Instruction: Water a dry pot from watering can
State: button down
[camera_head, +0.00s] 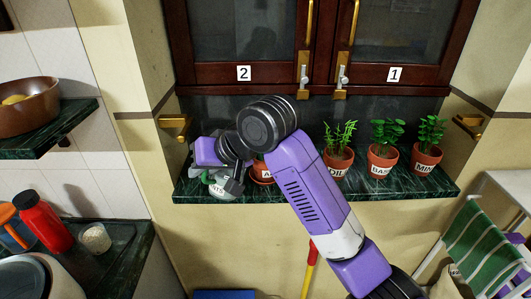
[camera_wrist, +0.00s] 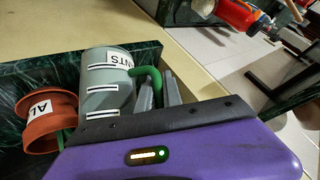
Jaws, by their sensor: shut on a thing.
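The watering can is grey with a green handle and a white label ending in "NTS". In the wrist view the can (camera_wrist: 107,88) is beside a terracotta pot, and my gripper (camera_wrist: 158,90) is shut on its green handle. In the head view the can (camera_head: 222,190) is at the left end of the dark green shelf, partly hidden by my gripper (camera_head: 235,183). Terracotta pots labelled "AL" (camera_head: 262,173), "DIL" (camera_head: 337,163), "BAS" (camera_head: 381,160) and "MIN" (camera_head: 425,160) stand along the shelf. My arm covers much of the "AL" pot. I cannot tell which soil is dry.
Dark wooden cabinet doors numbered 2 (camera_head: 244,73) and 1 (camera_head: 395,74) are above the shelf (camera_head: 300,186). Brass brackets are on both side walls. A red bottle (camera_head: 45,222) and a glass (camera_head: 96,237) stand on the left counter. A green striped chair (camera_head: 480,245) is lower right.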

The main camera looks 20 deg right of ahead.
jog(key=shift+w+d+r+m+g+y, duration=0.15)
jog(key=shift+w+d+r+m+y, duration=0.15)
jog(key=shift+d+r, duration=0.3)
jog(key=shift+w+d+r+m+g+y, duration=0.15)
jog(key=shift+d+r+y, duration=0.25)
jog(key=shift+r, duration=0.3)
dwell(2.5)
jog(key=s+a+f+n+t+h, duration=0.2)
jog(key=a+f+n+h, duration=0.1)
jog(key=a+f+h, duration=0.2)
jog(key=shift+s+f, duration=0.15)
jog(key=shift+f, duration=0.6)
dwell(0.5)
notch_tip(320, 180, up, 6)
jog(key=p, duration=0.6)
jog(key=shift+p, duration=0.35)
